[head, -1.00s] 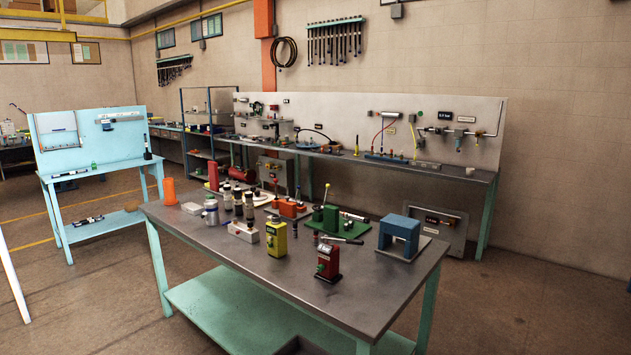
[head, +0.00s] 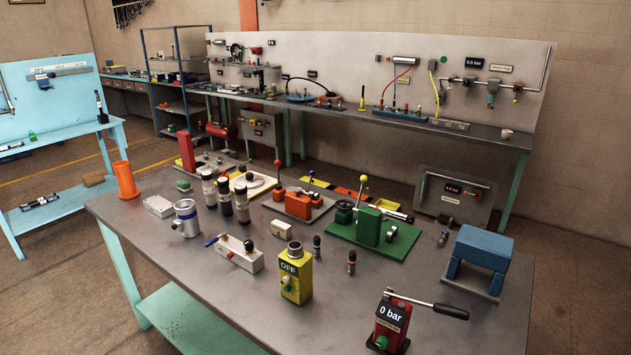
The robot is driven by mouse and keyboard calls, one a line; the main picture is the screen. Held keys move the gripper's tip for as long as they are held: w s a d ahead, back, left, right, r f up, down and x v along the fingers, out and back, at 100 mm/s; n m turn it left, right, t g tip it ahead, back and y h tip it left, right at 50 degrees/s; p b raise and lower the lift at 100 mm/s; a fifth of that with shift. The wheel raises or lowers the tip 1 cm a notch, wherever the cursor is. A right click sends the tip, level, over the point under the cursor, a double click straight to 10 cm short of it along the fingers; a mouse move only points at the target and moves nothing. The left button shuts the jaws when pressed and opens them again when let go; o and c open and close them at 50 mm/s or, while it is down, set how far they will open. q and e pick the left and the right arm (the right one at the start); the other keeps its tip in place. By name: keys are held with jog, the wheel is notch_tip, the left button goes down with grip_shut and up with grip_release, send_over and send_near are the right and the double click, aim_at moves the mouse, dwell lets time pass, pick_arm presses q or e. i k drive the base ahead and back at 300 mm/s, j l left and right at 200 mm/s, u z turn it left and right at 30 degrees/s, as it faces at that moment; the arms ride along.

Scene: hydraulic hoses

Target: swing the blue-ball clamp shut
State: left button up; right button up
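I cannot make out a blue-ball clamp for certain. On the near bench, an orange clamp-like fixture (head: 299,205) has an upright lever with a red ball (head: 277,163). A green fixture (head: 372,232) beside it, to the right, has an upright lever with a yellow ball (head: 363,178). A white block (head: 236,254) nearer the front has a small blue-tipped part (head: 211,241) at its left end; it is too small to tell what this is. Neither of my grippers shows in the head view.
The near bench (head: 330,320) also carries a yellow OFF block (head: 295,280), a red 0 bar pump (head: 390,325), a blue press-like frame (head: 482,252), several dark bottles and an orange cup (head: 126,180). A long bench (head: 480,133) runs along the back panel.

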aim_at(313, 172)
jog(key=i+j+z, duration=0.15)
jog(key=i, duration=0.3)
jog(key=i+j+z, duration=0.1)
jog(key=i+j, duration=0.3)
